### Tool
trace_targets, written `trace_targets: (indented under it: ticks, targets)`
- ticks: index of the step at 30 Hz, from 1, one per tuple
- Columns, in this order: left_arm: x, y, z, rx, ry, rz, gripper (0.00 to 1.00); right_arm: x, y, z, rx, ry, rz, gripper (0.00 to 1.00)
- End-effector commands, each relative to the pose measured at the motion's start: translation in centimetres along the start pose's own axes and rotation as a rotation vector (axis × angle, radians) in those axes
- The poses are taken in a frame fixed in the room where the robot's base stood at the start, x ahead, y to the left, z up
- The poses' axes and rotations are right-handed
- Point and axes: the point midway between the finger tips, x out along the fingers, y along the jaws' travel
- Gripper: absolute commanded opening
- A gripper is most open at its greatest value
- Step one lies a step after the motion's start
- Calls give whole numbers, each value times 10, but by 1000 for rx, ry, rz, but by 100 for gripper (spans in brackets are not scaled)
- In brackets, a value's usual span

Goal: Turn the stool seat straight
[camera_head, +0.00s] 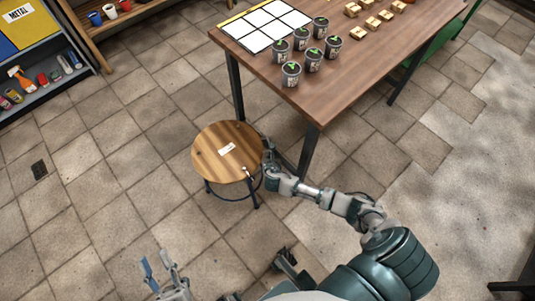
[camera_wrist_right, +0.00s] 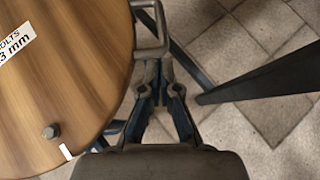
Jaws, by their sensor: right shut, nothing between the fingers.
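The stool (camera_head: 226,152) has a round striped wooden seat with a white label on top and dark metal legs. It stands on the tiles beside the table. In the right wrist view the seat (camera_wrist_right: 62,85) fills the left side, with a bolt head, a white mark at its rim and a metal handle (camera_wrist_right: 150,32) sticking out from its edge. My right gripper (camera_wrist_right: 158,75) is shut and empty beside the rim, its fingertips close to the handle; I cannot tell whether they touch. It also shows in the head view (camera_head: 267,148). My left gripper (camera_head: 158,268) is low in the picture, fingers apart, away from the stool.
A wooden table (camera_head: 340,85) with several potted plants (camera_head: 291,73), a white grid board (camera_head: 266,23) and small wooden blocks (camera_head: 371,23) stands behind the stool. Its near leg (camera_head: 308,150) is close to the right gripper. Shelves (camera_head: 45,60) stand at the upper left. Floor left of the stool is clear.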

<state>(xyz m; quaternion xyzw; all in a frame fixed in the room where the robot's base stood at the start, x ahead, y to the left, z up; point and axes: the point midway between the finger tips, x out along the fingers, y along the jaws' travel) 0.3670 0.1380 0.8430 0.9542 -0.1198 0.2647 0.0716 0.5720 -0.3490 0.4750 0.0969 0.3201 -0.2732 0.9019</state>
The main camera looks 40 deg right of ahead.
Motion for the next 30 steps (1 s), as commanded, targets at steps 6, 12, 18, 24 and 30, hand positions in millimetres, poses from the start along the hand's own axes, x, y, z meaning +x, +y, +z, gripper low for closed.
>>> trace_targets:
  ticks: [6,12,18,24,30]
  targets:
    - [-4,2,-14,-8,109,2,40,12,-1,2,0,1,0,0]
    - [-4,3,-18,-9,126,2,40,12,-1,4,0,0,1,0]
    - [-2,2,-16,-8,114,2,40,13,-1,5,-1,0,3,0]
    - [2,1,-1,3,-9,0,40,23,-2,12,-20,-2,25,0]
    - [1,0,4,3,-30,-1,40,26,-2,10,-23,0,29,0]
